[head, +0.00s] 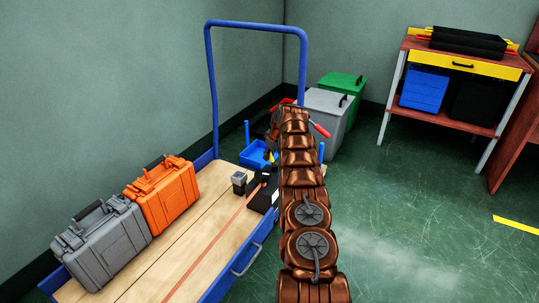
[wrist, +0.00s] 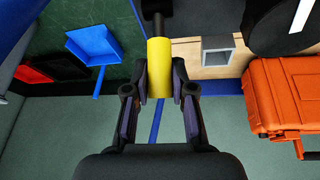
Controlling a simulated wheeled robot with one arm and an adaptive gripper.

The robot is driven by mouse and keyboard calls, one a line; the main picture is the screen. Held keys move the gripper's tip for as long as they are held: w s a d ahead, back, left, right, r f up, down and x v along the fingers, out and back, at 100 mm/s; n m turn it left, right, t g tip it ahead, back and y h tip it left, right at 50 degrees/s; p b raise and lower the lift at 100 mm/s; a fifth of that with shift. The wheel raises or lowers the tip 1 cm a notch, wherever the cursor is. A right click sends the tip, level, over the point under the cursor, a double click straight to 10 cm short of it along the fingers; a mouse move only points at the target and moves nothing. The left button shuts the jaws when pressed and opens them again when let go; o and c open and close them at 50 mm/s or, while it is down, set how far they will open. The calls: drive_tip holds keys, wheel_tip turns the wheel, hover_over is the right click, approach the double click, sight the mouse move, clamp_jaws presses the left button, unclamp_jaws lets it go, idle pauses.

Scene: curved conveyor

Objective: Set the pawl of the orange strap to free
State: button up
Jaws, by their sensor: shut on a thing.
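The orange strap (head: 216,250) runs as a thin line along the wooden deck of the blue cart in the head view, to a black block (head: 262,196) beside my arm. In the wrist view my gripper (wrist: 160,84) is shut on a yellow cylindrical grip (wrist: 159,58). The grip sits at the end of a dark rod (wrist: 158,24) that runs up out of the picture. I cannot tell from these frames whether this grip belongs to the pawl, or how the pawl is set.
On the cart deck (head: 130,282) stand an orange case (head: 162,196), a grey case (head: 102,245) and a small grey box (head: 239,180). Bins and a workbench stand behind. The floor at right is clear.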

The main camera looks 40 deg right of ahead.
clamp_jaws()
drive_tip(key=shift+d, duration=0.1)
